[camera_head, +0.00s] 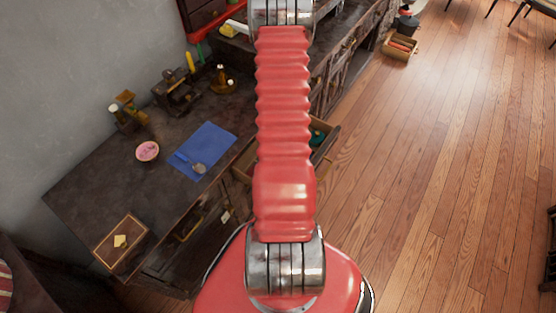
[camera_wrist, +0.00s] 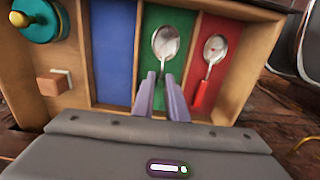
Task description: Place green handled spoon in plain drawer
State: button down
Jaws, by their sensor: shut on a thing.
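In the wrist view, my gripper (camera_wrist: 161,79) is shut on a spoon (camera_wrist: 166,42) over the green compartment (camera_wrist: 187,58) of an open wooden drawer. The metal bowl shows beyond the fingertips; the handle is hidden between and behind the fingers, so its colour cannot be seen. I cannot tell whether the spoon touches the compartment floor. At the left of the drawer is a plain wood section (camera_wrist: 75,55) with a teal round thing with a brass knob (camera_wrist: 38,20) and a small wooden block (camera_wrist: 54,83). In the head view, my arm hides my gripper.
A red-handled spoon (camera_wrist: 210,62) lies in the red compartment at right; the blue compartment (camera_wrist: 112,50) looks empty. In the head view, the dark workbench (camera_head: 90,180) holds a blue cloth (camera_head: 212,143), a pink bowl (camera_head: 147,151) and a wooden box (camera_head: 121,258).

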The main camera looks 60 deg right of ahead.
jog(key=shift+f, duration=0.95)
jog(key=shift+f, duration=0.1)
jog(key=c, duration=1.8)
grip_release()
jog(key=shift+o, duration=0.2)
notch_tip(320, 180, up, 12)
jog(key=shift+r, duration=0.2)
